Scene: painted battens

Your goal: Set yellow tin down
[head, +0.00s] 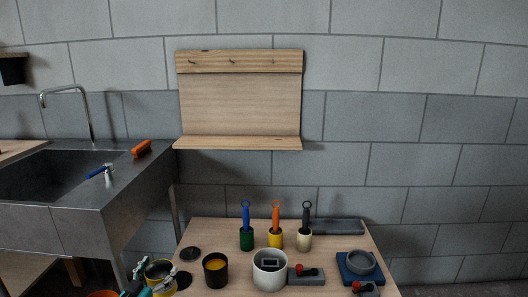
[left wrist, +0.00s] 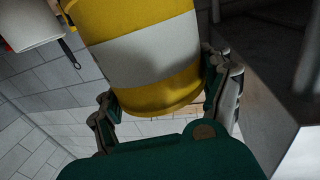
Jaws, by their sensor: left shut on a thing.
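The yellow tin (head: 158,268) has a white band, seen in the left wrist view (left wrist: 145,60). My left gripper (head: 152,283) is shut on it, with a finger on each side of the tin in the left wrist view (left wrist: 165,88). In the head view the tin is upright or nearly so, at the left edge of the wooden table (head: 225,228), with its open top showing. I cannot tell whether its base touches anything. My right gripper is not in view.
Black discs (head: 190,253) lie near the table's left edge. A black tin with orange-yellow contents (head: 216,268) and a white pot (head: 270,270) stand to the right. Behind are green, yellow and cream cups with brushes (head: 275,238). The sink (head: 80,190) is at left.

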